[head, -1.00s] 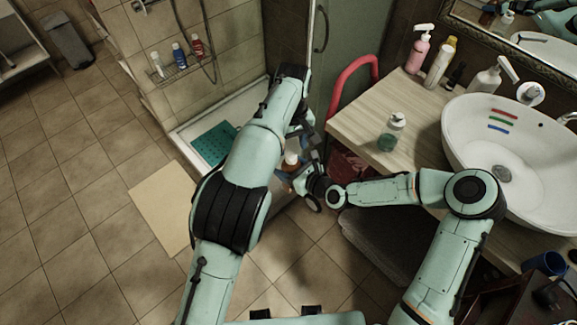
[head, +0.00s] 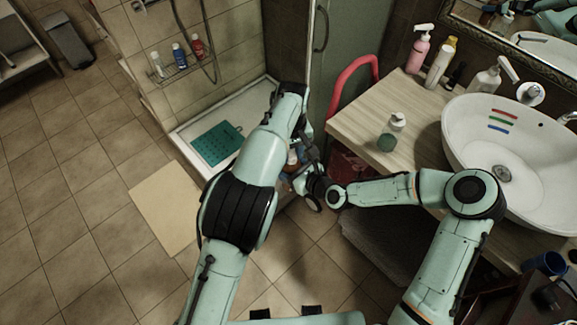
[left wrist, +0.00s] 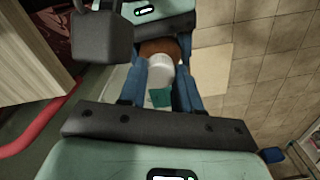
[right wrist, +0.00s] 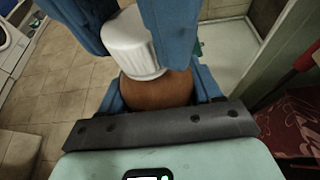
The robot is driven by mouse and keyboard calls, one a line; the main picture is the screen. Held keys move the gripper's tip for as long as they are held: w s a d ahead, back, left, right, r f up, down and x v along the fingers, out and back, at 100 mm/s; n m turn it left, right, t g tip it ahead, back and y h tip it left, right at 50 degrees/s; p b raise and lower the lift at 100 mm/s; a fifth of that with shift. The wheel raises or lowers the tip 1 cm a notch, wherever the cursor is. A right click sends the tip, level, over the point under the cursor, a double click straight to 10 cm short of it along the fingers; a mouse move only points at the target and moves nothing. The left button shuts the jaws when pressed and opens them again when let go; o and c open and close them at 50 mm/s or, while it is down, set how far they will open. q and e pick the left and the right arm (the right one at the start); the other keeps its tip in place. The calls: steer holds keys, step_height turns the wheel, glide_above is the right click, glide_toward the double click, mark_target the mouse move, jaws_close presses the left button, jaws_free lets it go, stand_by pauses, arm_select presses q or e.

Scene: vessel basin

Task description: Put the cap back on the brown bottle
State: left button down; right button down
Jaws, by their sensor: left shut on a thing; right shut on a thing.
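The brown bottle (right wrist: 158,90) is between the blue fingers of my right gripper (right wrist: 155,95), which is shut on it. It shows small in the head view (head: 292,158), partly hidden by my grippers. The white cap (right wrist: 132,42) is at the bottle's top, looking slightly tilted in the right wrist view. My left gripper (left wrist: 160,80) is shut on the cap, which also shows in the left wrist view (left wrist: 159,70) with the bottle just beyond it. The bottle's neck is hidden, so I cannot tell whether the cap is seated or only against it.
Both grippers are in the air beside the wooden counter (head: 362,128). A soap dispenser (head: 390,135) stands near its edge, left of the white basin (head: 470,130). A red rail (head: 352,80) is behind. A shower tray with a teal mat (head: 216,143) lies to the left.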

arm_select(q)
steer(key=c, duration=0.7)
jaws_free()
step_height(320, 180, up, 12)
